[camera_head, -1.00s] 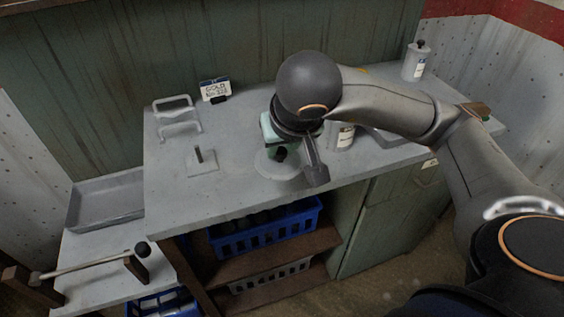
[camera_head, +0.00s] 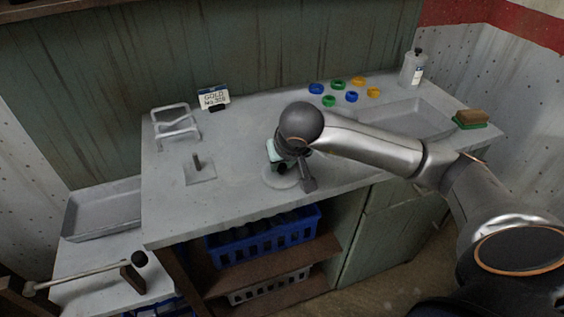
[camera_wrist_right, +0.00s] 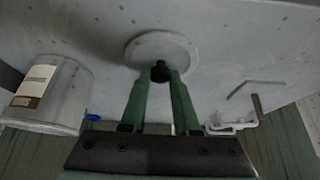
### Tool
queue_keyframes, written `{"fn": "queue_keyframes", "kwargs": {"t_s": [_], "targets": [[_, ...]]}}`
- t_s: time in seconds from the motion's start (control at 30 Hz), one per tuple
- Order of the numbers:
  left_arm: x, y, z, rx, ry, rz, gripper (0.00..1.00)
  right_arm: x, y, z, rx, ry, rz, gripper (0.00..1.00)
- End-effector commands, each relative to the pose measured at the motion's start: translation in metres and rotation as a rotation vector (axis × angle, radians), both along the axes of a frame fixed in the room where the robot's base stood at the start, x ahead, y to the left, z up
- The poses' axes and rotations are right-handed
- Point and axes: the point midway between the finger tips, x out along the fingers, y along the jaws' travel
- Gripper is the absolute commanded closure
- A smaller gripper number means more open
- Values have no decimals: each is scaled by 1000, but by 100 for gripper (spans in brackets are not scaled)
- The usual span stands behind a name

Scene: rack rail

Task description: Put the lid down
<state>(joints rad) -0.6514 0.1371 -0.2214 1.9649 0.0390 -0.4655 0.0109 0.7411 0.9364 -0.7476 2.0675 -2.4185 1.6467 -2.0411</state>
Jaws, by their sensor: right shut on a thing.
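The lid is a pale grey round disc with a black knob; it shows in the right wrist view (camera_wrist_right: 135,50) and partly in the head view (camera_head: 279,182). My right gripper (camera_wrist_right: 160,75) is shut on the black knob, with its two green fingers on either side of it. In the head view my right gripper (camera_head: 281,164) is over the front middle of the grey bench top. The disc looks level and low over the bench; I cannot tell whether it touches. My left gripper is not in view.
A labelled can (camera_wrist_right: 48,92) stands near the lid, hidden by my arm in the head view. A post on a plate (camera_head: 199,170), a wire stand (camera_head: 176,123) and a sign (camera_head: 213,98) are left.

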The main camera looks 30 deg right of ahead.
Motion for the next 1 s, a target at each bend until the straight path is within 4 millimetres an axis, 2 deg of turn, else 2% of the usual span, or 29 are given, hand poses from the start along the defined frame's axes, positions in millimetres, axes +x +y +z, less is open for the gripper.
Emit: {"fn": "queue_keyframes", "kwargs": {"t_s": [0.3,0.33,0.6,0.87,1.0], "targets": [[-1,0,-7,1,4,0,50,0,0,-4,1,-1,0,100],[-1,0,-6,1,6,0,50,0,0,-3,1,-1,0,68],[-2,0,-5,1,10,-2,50,0,0,-2,1,0,0,40],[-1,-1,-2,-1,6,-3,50,0,0,-1,1,0,0,40],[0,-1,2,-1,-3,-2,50,-3,2,11,2,-5,2,40]]}}
